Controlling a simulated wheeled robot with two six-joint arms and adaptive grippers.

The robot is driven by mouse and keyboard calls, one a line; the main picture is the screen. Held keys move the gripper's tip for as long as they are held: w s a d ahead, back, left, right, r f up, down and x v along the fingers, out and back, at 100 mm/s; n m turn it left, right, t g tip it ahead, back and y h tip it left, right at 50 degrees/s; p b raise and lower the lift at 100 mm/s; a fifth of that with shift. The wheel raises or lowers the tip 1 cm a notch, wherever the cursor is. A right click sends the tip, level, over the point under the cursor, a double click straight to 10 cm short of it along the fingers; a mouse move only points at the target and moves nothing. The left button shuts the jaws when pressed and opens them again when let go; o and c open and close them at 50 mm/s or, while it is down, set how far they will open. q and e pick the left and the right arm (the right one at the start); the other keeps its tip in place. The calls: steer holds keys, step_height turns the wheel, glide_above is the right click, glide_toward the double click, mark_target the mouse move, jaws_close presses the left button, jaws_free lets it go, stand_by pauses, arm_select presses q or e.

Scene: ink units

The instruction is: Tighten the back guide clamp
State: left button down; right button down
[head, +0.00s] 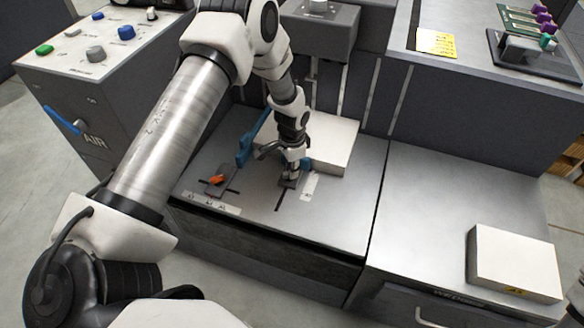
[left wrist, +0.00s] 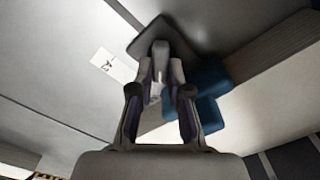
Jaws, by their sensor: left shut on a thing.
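My left gripper (head: 292,172) reaches down onto the feed table beside the blue guide (head: 246,146). Its fingers are shut on a small grey clamp knob, which I take to be the back guide clamp (left wrist: 160,56), in the left wrist view. The clamp sits on a dark plate by a slot. The blue guide also shows beside the fingers in the left wrist view (left wrist: 208,80). In the head view the gripper mostly hides the clamp. Another clamp with an orange knob (head: 216,179) stands to the left.
A white paper stack (head: 330,142) lies right behind the left gripper. A control box with green, blue and grey knobs (head: 95,53) stands at the left. A white block (head: 512,260) lies on the right-hand surface, whose middle is clear.

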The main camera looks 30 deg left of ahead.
arm_select(q)
steer(key=c, duration=1.1)
jaws_free()
steer(key=shift+f, duration=0.1)
step_height(320, 180, up, 12)
steer(key=shift+r, duration=0.1)
